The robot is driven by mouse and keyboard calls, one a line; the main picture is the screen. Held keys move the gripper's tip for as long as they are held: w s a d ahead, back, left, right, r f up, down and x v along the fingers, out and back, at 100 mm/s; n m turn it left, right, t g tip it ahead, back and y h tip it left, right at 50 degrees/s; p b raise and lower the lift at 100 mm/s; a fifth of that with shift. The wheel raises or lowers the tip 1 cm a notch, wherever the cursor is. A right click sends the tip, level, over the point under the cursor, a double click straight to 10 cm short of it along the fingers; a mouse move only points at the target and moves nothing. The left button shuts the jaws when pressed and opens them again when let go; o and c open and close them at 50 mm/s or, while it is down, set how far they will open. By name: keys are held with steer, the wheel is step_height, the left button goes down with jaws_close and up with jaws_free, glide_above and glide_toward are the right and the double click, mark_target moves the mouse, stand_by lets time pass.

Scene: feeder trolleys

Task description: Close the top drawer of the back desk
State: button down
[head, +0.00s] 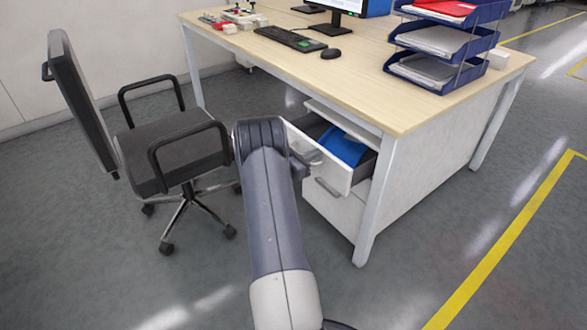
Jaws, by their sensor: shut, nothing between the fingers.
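The wooden-topped desk (425,107) has a white drawer unit under its near side. Its top drawer (336,172) is pulled out, with a blue item (343,147) inside. The lower drawer (330,205) is shut and has a grey handle. My arm reaches up from the bottom of the view, and its wrist is beside the top drawer's front. My gripper (308,158) is small and partly hidden by my wrist, close to the drawer's front panel. It looks shut and empty. I cannot tell whether it touches the panel or its handle.
A black office chair (175,150) stands left of my arm, close to it. Blue letter trays (440,45), a keyboard (290,39), mouse and monitor are on the desktop. A desk leg (375,200) stands right of the drawers. The floor at lower right is clear.

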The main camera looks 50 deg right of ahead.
steer(key=b+x, duration=0.2)
steer(key=x, duration=0.7)
steer(key=shift+s+d, duration=0.1)
steer(key=shift+d, duration=0.25)
